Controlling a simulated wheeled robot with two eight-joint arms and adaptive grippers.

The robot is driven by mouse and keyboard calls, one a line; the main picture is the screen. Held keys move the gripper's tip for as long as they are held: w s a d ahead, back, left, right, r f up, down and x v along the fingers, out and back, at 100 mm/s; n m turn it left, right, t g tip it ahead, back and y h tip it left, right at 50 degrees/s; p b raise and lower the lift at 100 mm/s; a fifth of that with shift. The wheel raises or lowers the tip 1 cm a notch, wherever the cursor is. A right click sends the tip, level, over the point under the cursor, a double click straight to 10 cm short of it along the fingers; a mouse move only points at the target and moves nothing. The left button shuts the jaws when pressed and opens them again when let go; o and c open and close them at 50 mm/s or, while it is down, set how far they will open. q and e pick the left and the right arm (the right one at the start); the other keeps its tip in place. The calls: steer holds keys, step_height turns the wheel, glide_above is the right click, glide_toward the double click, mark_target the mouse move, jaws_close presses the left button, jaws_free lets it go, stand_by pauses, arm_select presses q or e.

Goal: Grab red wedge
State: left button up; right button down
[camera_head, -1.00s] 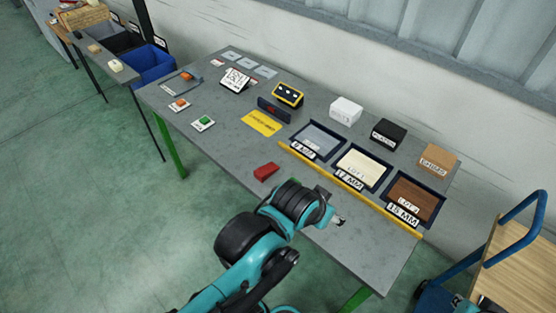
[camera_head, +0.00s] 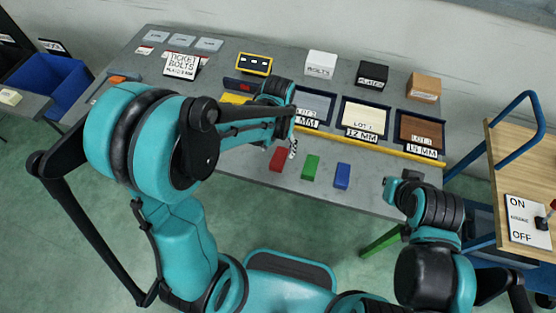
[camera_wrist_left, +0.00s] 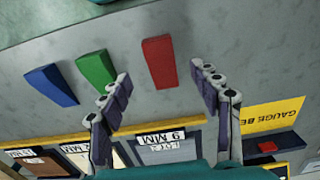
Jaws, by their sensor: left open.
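The red wedge (camera_head: 278,160) lies on the grey table near its front edge, left of a green block (camera_head: 310,167) and a blue block (camera_head: 342,176). My left gripper (camera_head: 292,147) is over the table just behind the red wedge. In the left wrist view the open fingers (camera_wrist_left: 160,76) point towards the red wedge (camera_wrist_left: 160,58), which shows between and beyond the fingertips. Nothing is held in it. My right gripper (camera_head: 400,181) is near the table's front right edge, apart from the blocks; its jaws are too small to read.
A yellow strip (camera_head: 375,148) runs in front of the labelled trays (camera_head: 366,117). Several small boxes stand behind them. A blue-handled cart (camera_head: 510,160) stands at the right. The green and blue blocks lie close beside the wedge.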

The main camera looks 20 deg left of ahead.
mark_target(279, 158)
arm_select(q)
step_height(279, 158, down, 2)
steer(key=shift+w+d+b, duration=0.1)
steer(key=shift+b, duration=0.2)
steer(key=f, duration=0.1)
steer(key=f+b, duration=0.1)
steer(key=f, duration=0.1)
steer(key=f+b, duration=0.1)
steer(key=shift+w+f, duration=0.3)
steer(key=shift+f, duration=0.05)
steer(key=shift+r, duration=0.1)
steer(key=shift+c, duration=0.6)
steer(key=c, duration=1.2)
